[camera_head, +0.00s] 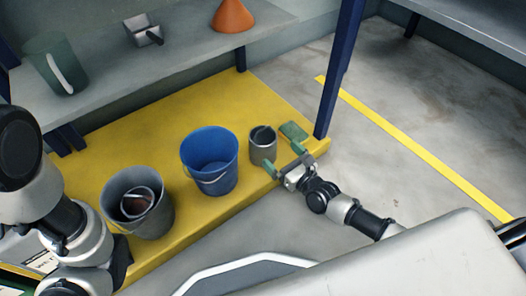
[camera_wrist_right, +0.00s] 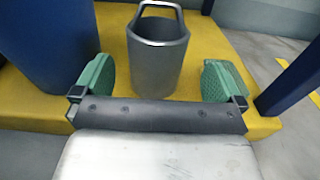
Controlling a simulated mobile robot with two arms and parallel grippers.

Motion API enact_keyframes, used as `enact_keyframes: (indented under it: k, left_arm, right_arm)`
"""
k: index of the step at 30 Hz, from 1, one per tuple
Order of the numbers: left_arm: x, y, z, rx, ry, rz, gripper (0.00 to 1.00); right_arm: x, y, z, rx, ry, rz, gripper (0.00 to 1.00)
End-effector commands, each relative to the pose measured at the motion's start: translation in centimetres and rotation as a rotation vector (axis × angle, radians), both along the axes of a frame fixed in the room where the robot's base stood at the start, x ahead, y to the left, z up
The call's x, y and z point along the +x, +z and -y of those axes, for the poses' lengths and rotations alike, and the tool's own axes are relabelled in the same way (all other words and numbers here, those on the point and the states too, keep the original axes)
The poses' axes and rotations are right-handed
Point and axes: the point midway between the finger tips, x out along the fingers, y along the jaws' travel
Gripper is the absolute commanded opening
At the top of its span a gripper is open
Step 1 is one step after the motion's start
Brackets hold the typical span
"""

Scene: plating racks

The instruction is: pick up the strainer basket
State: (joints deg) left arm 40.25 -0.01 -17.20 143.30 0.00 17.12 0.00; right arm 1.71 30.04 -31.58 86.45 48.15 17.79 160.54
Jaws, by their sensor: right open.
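The strainer basket looks to be the grey metal cylinder (camera_head: 262,146) with a raised handle, upright on the yellow platform. It also shows in the right wrist view (camera_wrist_right: 157,65), with its handle at the top. My right gripper (camera_head: 282,150) is open, with wide-set green fingers. In the right wrist view the fingers (camera_wrist_right: 160,84) stand left and right of the basket's line, with gaps on both sides. The basket is centred ahead of the palm, and no contact shows. My left arm is at the left edge; its gripper is not in view.
A blue bucket (camera_head: 210,166) stands just left of the basket. A grey bucket (camera_head: 152,219) with something inside is farther left. A dark blue post (camera_head: 342,70) rises at the platform's right corner. A shelf (camera_head: 190,55) above holds a green container, a scoop and an orange cone.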

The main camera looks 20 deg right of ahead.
Motion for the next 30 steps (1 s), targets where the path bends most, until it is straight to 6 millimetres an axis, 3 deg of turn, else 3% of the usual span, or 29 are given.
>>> enact_keyframes:
  k: [3,8,18,28,30]
  left_arm:
    - [0.0,-1.3,0.0,0.000,0.000,-0.001,0.34]
    - [0.0,-1.7,0.0,0.000,0.000,-0.001,0.34]
    - [0.0,-5.3,0.0,0.000,0.000,-0.001,0.34]
    - [0.0,-5.4,0.0,0.000,0.000,-0.001,0.34]
    - [0.0,-5.4,0.0,0.000,0.000,-0.001,0.34]
  right_arm:
    - [1.9,-0.2,-0.7,0.001,-0.001,0.005,1.00]
    - [2.9,-0.1,-1.1,-0.002,0.000,0.003,1.00]
    - [7.0,0.1,-2.8,-0.002,0.000,0.006,1.00]
    - [7.7,0.5,-3.1,-0.003,0.000,0.002,1.00]
    - [7.7,0.5,-3.1,-0.003,0.000,0.003,0.89]
